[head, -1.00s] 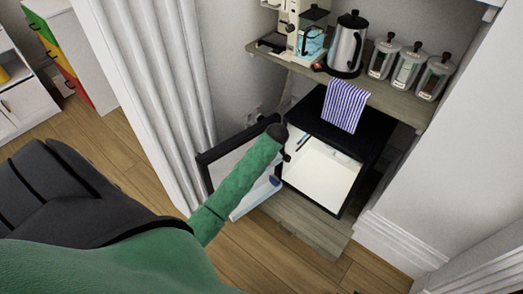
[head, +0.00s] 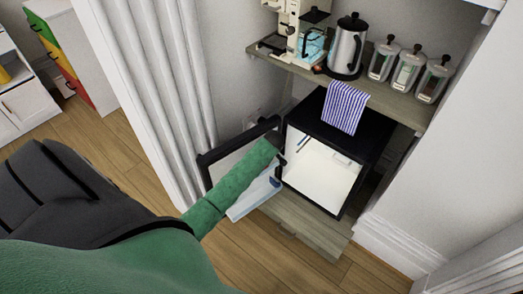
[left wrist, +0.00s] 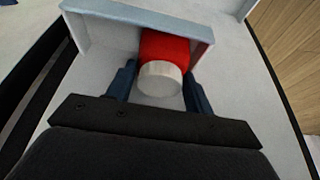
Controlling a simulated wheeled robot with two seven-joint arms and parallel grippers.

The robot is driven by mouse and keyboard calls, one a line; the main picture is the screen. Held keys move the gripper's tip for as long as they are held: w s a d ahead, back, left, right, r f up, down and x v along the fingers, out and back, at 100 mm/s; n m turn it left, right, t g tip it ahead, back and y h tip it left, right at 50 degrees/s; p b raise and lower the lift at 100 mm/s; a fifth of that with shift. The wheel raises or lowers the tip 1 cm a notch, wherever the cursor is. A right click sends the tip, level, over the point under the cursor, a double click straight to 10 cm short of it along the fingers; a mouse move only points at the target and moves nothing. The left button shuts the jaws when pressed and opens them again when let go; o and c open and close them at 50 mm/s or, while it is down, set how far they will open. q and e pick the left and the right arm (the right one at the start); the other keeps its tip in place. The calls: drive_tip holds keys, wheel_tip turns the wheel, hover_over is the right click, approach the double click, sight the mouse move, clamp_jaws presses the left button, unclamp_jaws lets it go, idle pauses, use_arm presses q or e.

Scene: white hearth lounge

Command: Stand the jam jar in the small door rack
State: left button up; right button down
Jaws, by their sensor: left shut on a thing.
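The jam jar (left wrist: 165,47) is red with a pale lid (left wrist: 160,82) facing the camera in the left wrist view. My left gripper (left wrist: 160,88) is shut on it, one dark blue finger on each side. A pale blue-grey door rack (left wrist: 105,22) is right at the jar, and its rail hides the jar's far end. I cannot tell whether the jar touches the rack's floor. In the head view a pale blue rack (head: 247,203) shows on the open fridge door (head: 225,163); my green left arm covers the jar and most of the gripper. My right gripper is out of view.
The black mini fridge (head: 372,143) stands open with a white interior, a striped cloth (head: 345,107) over its top. A shelf (head: 300,70) above holds a coffee machine (head: 298,25), a kettle (head: 347,45) and glass canisters (head: 407,68). A white curtain (head: 165,90) hangs left of the door.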

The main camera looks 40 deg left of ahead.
use_arm(q)
drive_tip(key=shift+f, duration=0.1)
drive_tip(key=o, duration=1.2)
drive_tip(key=v, duration=1.2)
drive_tip(key=s+d+f+m+t+h, duration=0.1)
drive_tip(key=s+d+f+m+h, duration=0.1)
drive_tip(key=s+d+m, duration=0.5)
drive_tip(key=s+d+f+m+t+h, duration=0.1)
drive_tip(key=s+d+f+m, duration=0.2)
drive_tip(key=s+d, duration=0.8)
drive_tip(key=s+d+r+m+h, duration=0.1)
drive_tip(key=s+d+r+m, duration=0.1)
drive_tip(key=s+d, duration=0.2)
drive_tip(key=s+d+r+m+h, duration=0.2)
drive_tip(key=s+d+m, duration=0.1)
drive_tip(key=s+d, duration=0.2)
drive_tip(key=s+d+r+m+h, duration=0.1)
drive_tip(key=s+d+r+m, duration=0.1)
drive_tip(key=s+d, duration=0.3)
drive_tip(key=shift+s+r+m+h, duration=0.1)
drive_tip(key=shift+s+m+h, duration=0.2)
drive_tip(key=shift+s, duration=1.2)
